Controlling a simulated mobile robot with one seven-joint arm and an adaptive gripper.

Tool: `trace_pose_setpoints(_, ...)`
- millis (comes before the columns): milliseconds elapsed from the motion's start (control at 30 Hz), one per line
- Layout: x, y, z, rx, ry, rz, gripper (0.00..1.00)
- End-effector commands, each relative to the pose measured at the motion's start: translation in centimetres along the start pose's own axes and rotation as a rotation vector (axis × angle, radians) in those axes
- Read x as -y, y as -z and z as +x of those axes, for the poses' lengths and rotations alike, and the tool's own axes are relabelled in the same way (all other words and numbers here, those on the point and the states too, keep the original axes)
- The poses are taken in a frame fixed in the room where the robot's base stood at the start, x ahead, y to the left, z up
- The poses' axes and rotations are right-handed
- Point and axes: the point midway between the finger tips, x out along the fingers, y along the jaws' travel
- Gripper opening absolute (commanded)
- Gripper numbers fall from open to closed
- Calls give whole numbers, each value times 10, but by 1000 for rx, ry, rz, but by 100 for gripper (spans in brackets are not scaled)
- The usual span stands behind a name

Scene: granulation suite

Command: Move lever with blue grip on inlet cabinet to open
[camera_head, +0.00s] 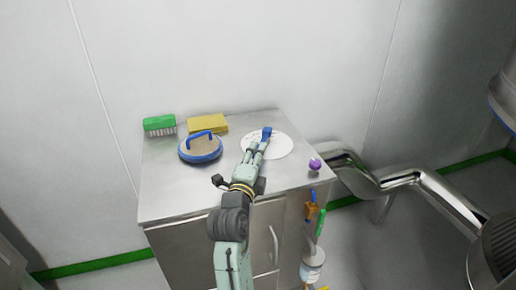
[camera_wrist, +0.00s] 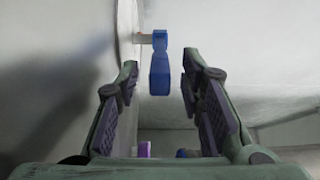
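The lever's blue grip (camera_head: 267,133) shows over a white round plate (camera_head: 280,147) on top of the steel cabinet (camera_head: 165,203). In the wrist view the blue grip (camera_wrist: 159,72) hangs off a short pale rod (camera_wrist: 145,38), beside the edge of the white plate (camera_wrist: 126,25). My gripper (camera_head: 262,146) reaches over the cabinet top to the grip. In the wrist view my gripper (camera_wrist: 159,78) is open, with the grip lined up between the fingers and a gap on each side. I cannot tell whether the grip is fully between the fingertips.
A blue-handled disc (camera_head: 200,149), a green brush (camera_head: 159,125) and a yellow block (camera_head: 208,123) lie left on the cabinet top. A purple knob (camera_head: 315,165) is near the right edge. An orange valve (camera_head: 310,210) and pipes (camera_head: 400,180) are to the right.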

Motion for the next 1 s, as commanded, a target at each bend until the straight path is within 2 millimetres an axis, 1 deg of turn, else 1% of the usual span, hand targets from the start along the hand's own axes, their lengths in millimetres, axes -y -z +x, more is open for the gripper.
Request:
trace_pose_setpoints(33,2,0,7,-1,1,0,35)
trace_pose_setpoints(100,1,0,14,0,0,1,35)
trace_pose_setpoints(200,1,0,19,1,1,1,35)
trace_pose_setpoints(500,0,0,21,2,1,1,35)
trace_pose_setpoints(1000,0,0,21,2,1,1,2)
